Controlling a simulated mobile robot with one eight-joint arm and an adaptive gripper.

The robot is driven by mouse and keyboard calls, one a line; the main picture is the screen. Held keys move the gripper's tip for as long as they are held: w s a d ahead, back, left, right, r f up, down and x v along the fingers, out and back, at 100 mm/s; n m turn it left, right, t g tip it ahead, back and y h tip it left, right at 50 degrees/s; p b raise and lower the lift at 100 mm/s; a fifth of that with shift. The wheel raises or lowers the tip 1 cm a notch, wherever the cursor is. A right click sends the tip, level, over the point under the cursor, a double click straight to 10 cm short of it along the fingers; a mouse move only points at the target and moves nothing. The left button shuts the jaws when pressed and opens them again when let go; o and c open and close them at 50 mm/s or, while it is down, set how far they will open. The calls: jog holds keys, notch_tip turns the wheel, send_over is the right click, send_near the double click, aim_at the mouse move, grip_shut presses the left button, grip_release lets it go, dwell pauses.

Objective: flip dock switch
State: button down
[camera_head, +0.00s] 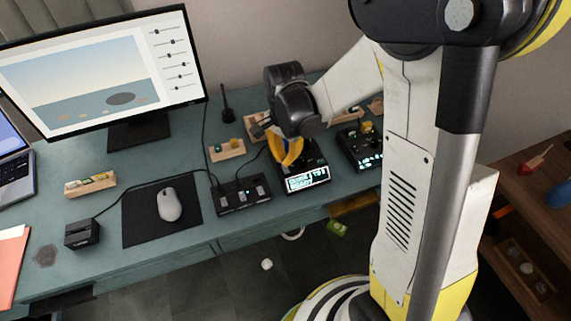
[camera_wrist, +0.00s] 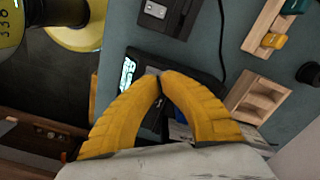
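A black box with rocker-like switches and a small green light (camera_head: 243,195) lies on the desk right of the mouse; part of it shows at the top of the wrist view (camera_wrist: 165,12). To its right is a black device with a lit screen (camera_head: 307,178), partly hidden by my fingers in the wrist view (camera_wrist: 127,74). No label tells me which part is the dock switch. My gripper (camera_head: 289,163) has yellow fingers above the lit device. In the wrist view its fingertips (camera_wrist: 160,75) meet with nothing seen between them. Contact with the device is unclear.
A second black device (camera_head: 360,147) stands further right. Wooden holders (camera_head: 227,150) sit behind the boxes. A mouse (camera_head: 168,204) lies on a black mat left of the switch box, and a small cabled black box (camera_head: 82,233) is further left. A monitor (camera_head: 105,70) stands behind.

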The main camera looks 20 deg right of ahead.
jog(key=shift+r+p, duration=1.45)
jog(key=shift+r, duration=0.8)
jog(key=shift+r, duration=0.15)
jog(key=s+r+n+t, duration=0.7)
jog(key=s+r+n, duration=0.5)
jog(key=r, duration=0.3)
jog(key=shift+s, duration=0.4)
jog(key=shift+w, duration=0.1)
